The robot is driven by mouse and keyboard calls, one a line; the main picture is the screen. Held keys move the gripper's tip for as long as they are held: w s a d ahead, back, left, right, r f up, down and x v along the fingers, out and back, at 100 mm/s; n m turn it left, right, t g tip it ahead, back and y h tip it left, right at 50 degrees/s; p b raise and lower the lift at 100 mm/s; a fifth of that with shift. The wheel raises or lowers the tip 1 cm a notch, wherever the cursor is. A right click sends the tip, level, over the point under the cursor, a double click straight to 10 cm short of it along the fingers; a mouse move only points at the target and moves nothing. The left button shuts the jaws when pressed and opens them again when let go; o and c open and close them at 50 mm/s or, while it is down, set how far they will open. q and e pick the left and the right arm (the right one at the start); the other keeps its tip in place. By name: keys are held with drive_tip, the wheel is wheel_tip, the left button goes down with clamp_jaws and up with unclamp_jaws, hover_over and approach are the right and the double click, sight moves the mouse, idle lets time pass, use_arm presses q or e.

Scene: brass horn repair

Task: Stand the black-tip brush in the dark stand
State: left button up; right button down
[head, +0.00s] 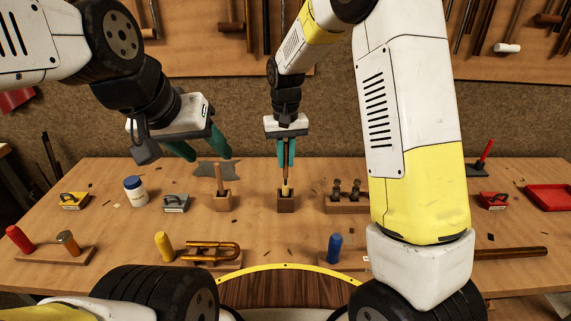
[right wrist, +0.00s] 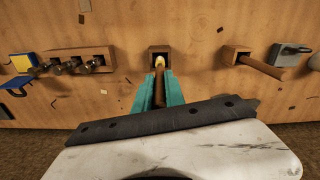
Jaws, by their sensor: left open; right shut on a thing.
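My right gripper (head: 285,164) is shut on a thin dark-brown brush (head: 285,178) and holds it upright. Its pale yellowish lower part (head: 285,189) is at the opening of the dark wooden stand (head: 286,205). The right wrist view shows the brush (right wrist: 159,88) between the teal fingers (right wrist: 159,92), its pale part at the mouth of the stand (right wrist: 153,50). I cannot tell how deep it goes, and no black tip is clearly visible. My left gripper (head: 208,152) is open and empty, above the back left of the table.
A lighter wooden stand (head: 222,202) holding a brown stick is left of the dark stand. A wooden rack (head: 345,206) with metal pieces is to the right. A white jar (head: 134,190), a brass tube (head: 212,250) and a blue-handled tool (head: 335,248) stand or lie around them.

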sight(285, 178)
drive_tip(key=shift+f, duration=2.45)
drive_tip(key=c, duration=1.4)
unclamp_jaws()
